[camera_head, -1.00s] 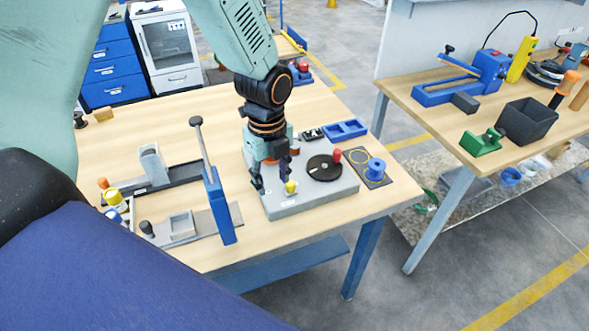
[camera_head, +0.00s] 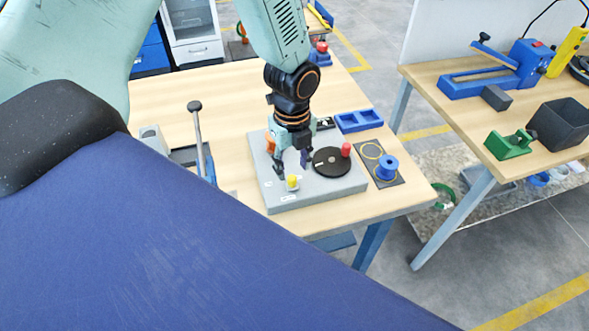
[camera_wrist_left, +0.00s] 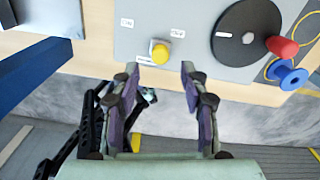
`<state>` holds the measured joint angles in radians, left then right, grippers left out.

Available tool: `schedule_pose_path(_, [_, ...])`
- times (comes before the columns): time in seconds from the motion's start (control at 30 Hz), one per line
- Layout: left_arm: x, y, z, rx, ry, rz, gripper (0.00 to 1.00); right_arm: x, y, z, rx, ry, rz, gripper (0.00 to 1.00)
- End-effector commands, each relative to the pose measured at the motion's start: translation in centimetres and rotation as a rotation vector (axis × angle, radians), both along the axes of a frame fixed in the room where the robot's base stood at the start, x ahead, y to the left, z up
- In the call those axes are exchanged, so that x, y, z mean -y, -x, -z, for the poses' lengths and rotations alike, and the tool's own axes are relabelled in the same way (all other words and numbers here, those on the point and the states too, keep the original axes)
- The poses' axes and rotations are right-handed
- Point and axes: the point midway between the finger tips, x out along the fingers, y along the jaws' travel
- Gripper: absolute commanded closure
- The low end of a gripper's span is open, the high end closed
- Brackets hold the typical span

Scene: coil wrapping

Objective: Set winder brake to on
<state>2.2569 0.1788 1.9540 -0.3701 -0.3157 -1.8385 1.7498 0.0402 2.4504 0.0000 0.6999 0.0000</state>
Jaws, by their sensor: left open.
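The winder is a grey box (camera_head: 323,190) with a black disc (camera_head: 332,161) and red handle (camera_head: 346,149) on top. A yellow knob (camera_head: 292,181), apparently the brake control, stands near its front edge; it is also in the left wrist view (camera_wrist_left: 159,52), with small white labels around it. My left gripper (camera_head: 291,168) points down over the winder just behind the knob. In the left wrist view its fingers (camera_wrist_left: 160,72) are open and empty, with the knob beyond the gap between their tips. Label text is too small to read surely. My right gripper is out of view.
A blue spool (camera_head: 387,167) sits on a dark mat right of the winder, with a blue tray (camera_head: 358,121) behind it. A dark-knobbed lever (camera_head: 197,135) stands to the left. A second bench (camera_head: 440,95) with tools is across a gap at right.

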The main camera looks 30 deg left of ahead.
Motion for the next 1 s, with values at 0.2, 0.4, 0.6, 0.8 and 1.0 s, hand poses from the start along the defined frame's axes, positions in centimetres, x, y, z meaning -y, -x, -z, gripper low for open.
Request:
schedule_pose_path(0.2, [0.0,-0.1,2.7,-0.001,0.000,0.001,0.55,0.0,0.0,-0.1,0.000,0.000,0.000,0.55])
schedule_pose_path(0.4, [0.0,-0.3,3.5,0.001,0.000,-0.001,0.55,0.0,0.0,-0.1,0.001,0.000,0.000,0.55])
schedule_pose_path(0.6, [-0.1,-0.5,3.5,0.001,0.000,0.000,0.55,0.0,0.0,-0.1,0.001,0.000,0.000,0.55])
schedule_pose_path(0.8, [0.0,-0.5,3.5,0.001,0.000,0.000,0.71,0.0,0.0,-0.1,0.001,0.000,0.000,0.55])
schedule_pose_path(1.0, [0.0,-0.5,3.5,0.001,0.000,0.000,0.88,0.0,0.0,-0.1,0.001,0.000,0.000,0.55])
